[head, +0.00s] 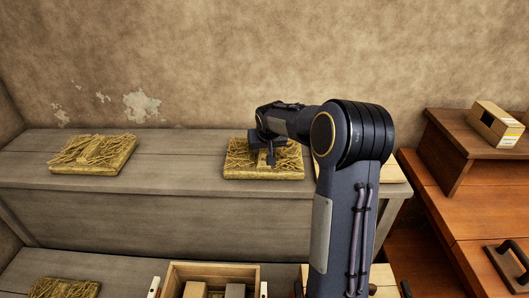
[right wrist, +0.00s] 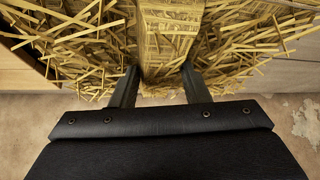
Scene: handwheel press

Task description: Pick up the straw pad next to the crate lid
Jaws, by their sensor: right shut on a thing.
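A straw pad (head: 238,170) lies on the grey wooden bench top, right of its middle. My right gripper (head: 268,157) is over this pad, jaws pointing down. In the right wrist view, the fingers (right wrist: 160,90) are shut on the raised middle strip of the straw pad (right wrist: 168,45), one on each side. The pad looks still on or very near the bench top. A pale wooden board (head: 391,173), possibly the crate lid, shows at the bench's right end, mostly hidden behind my right arm. My left gripper is not in view.
Another straw pad (head: 92,154) lies at the bench's left, and one more (head: 65,288) at the lower left. An open wooden crate (head: 213,267) holding blocks stands in front. A reddish-brown bench (head: 480,226) with a small box (head: 497,124) is at right. Bench top between pads is clear.

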